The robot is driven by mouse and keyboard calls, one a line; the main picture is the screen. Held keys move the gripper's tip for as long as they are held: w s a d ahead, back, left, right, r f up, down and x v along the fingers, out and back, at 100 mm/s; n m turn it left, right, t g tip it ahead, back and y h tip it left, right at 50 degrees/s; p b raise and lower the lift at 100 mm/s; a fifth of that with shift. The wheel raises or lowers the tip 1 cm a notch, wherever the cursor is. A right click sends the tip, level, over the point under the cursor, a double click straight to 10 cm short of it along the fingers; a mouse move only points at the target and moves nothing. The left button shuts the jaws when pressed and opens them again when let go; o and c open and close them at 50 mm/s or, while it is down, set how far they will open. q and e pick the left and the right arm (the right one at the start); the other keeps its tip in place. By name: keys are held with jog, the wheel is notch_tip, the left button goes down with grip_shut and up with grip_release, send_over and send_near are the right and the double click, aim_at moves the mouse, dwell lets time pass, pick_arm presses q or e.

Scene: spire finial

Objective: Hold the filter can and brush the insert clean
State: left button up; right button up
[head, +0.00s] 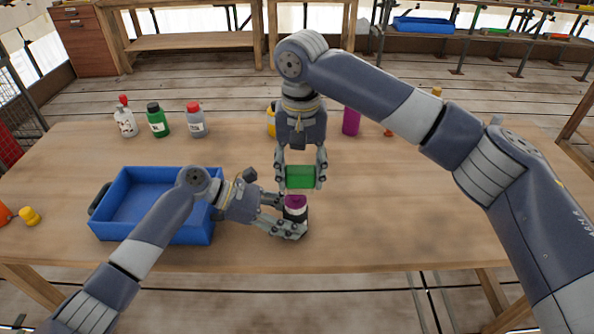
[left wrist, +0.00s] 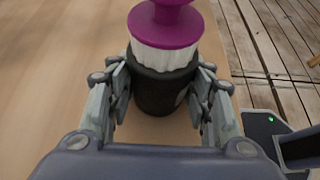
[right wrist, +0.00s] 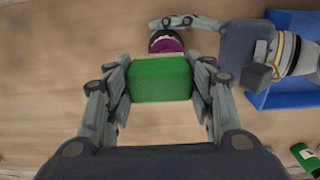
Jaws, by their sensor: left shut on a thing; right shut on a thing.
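The filter can (head: 294,215) is a small black cylinder near the front middle of the table. My left gripper (head: 287,213) is shut around it from the left. The can (left wrist: 162,92) stands between both fingers in the left wrist view. The insert, a white pleated body with a purple cap (left wrist: 165,27), stands up out of the can; its cap also shows in the head view (head: 295,201). My right gripper (head: 301,184) points down, shut on a green block (head: 300,176), probably the brush, just above and behind the purple cap.
A blue tray (head: 213,225) stands left of the can, beside my left gripper. Several bottles, including a green one (head: 157,121), stand at the back left. A purple cylinder (head: 351,121) and a yellow object (head: 271,120) stand behind my right arm. The right table area is clear.

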jog(key=shift+a+f, duration=0.1)
jog(key=shift+a, duration=1)
dwell(0.5)
jog(key=shift+d, duration=0.2)
jog(key=shift+d, duration=1)
jog(key=shift+a, duration=1.15)
jog(key=shift+d, duration=0.6)
